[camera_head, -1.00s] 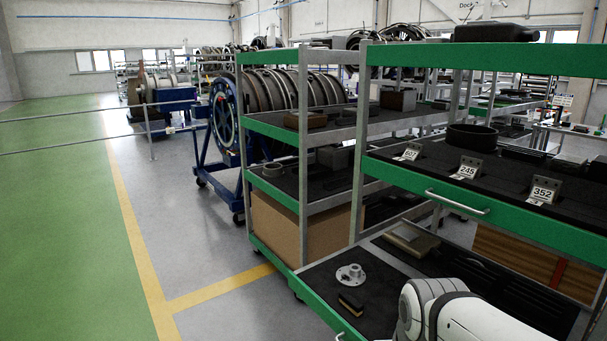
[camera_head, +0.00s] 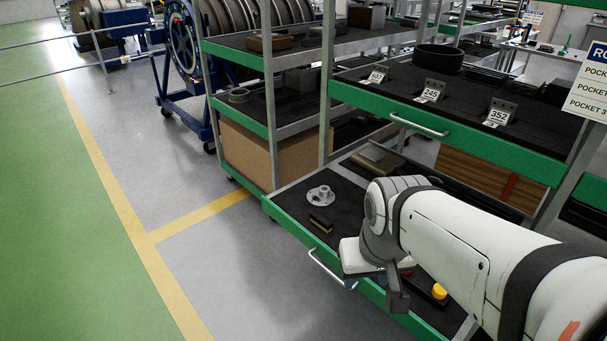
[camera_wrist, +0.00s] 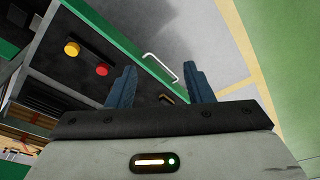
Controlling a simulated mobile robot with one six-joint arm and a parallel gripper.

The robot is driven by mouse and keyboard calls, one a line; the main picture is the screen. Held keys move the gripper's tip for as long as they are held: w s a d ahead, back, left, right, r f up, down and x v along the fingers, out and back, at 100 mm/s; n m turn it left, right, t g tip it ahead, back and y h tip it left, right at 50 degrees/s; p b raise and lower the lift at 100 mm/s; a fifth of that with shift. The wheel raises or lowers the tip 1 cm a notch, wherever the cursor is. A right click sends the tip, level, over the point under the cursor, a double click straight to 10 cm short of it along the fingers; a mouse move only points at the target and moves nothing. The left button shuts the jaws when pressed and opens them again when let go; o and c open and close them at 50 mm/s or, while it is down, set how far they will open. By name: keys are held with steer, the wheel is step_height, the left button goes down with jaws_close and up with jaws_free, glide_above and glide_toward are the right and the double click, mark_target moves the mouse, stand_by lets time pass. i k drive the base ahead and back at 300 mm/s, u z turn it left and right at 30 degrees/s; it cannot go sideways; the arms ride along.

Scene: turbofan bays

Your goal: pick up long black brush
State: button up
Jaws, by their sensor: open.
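A short dark block with a tan stripe (camera_head: 320,224), which looks like a brush, lies on the black lower shelf (camera_head: 290,204) of the cart. I cannot tell whether it is the long black brush. What seems to be the same block (camera_wrist: 166,99) shows small between the fingers in the wrist view, beyond them. My gripper (camera_wrist: 159,68) is open and empty, with its two blue fingers apart above the shelf edge. In the head view my wrist hides part of the lower shelf, and the fingers are mostly hidden.
A grey flanged part (camera_head: 320,195) lies behind the block. A yellow knob-like piece (camera_head: 439,291) and a red one (camera_wrist: 102,70) sit further right on the shelf. The upper shelf (camera_head: 470,135) with numbered tags overhangs behind. The floor in front is clear.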

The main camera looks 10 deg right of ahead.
mark_target(321, 222)
steer(key=u, duration=0.75)
steer(key=k, duration=1.2)
steer(key=u, duration=0.85)
steer(key=i, duration=1.95)
steer(key=z, duration=1.55)
steer(key=i, duration=1.1)
steer(key=z, duration=0.65)
steer(key=k, duration=0.9)
steer(key=z, duration=0.15)
steer(key=i, duration=0.65)
